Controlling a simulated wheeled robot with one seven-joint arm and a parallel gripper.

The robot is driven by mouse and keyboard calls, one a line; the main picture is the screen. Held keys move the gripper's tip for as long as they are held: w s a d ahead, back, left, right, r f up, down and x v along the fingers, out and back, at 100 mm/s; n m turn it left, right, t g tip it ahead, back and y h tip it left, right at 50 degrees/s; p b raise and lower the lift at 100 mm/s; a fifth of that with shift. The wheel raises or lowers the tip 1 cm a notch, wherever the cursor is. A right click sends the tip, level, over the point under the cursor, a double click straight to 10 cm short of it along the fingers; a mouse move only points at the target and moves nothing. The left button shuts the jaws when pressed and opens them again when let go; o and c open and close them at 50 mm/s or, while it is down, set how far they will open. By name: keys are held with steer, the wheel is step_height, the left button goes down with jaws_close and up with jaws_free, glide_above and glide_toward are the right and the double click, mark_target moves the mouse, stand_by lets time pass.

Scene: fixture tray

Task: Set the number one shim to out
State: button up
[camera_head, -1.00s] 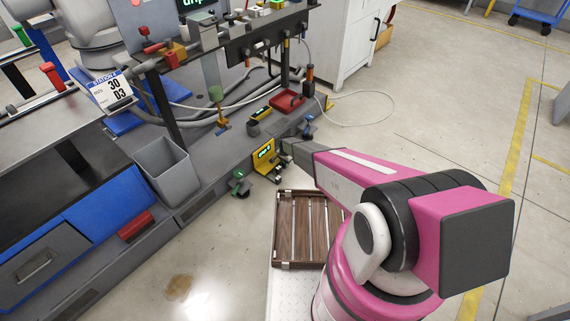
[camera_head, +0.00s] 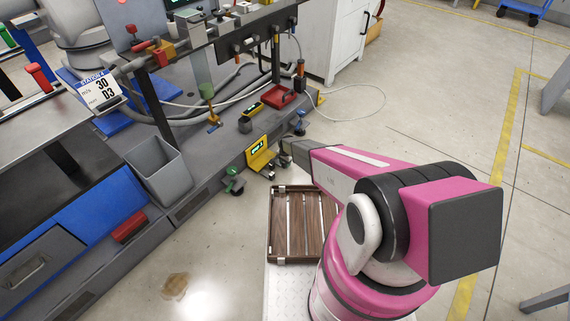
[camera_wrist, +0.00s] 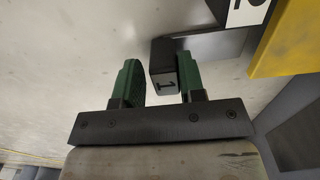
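A dark block marked "1" (camera_wrist: 163,68) stands between the two green fingers of my gripper (camera_wrist: 162,88) in the wrist view. The fingers are open. A clear gap shows between the block and the left finger; the right finger is close to it, and I cannot tell if they touch. A yellow fixture (camera_wrist: 290,42) with a black-and-white label is at the upper right. In the head view the yellow fixture (camera_head: 257,158) with a lit green display stands low by the bench, just left of my arm's end. The fingers and block cannot be made out clearly there.
A brown slatted wooden tray (camera_head: 271,228) lies below my arm. A grey bin (camera_head: 160,170) and a green-topped caster (camera_head: 233,183) are to the left. A red tray (camera_head: 279,97) sits on the bench base behind. Open floor lies to the right.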

step_height(320, 180, up, 11)
stand_by(0.5)
stand_by(0.3)
steer(key=s+d+r+n, duration=0.2)
steer(key=s+d+r, duration=0.4)
steer(key=s+r, duration=0.4)
steer(key=s+d+r+n, duration=0.3)
steer(key=s+d+r, duration=0.3)
steer(key=r, duration=1.2)
steer(key=s+d+r+n, duration=0.2)
steer(key=s+d+r, duration=0.5)
steer(key=s+r, duration=0.7)
steer(key=shift+s+n, duration=0.3)
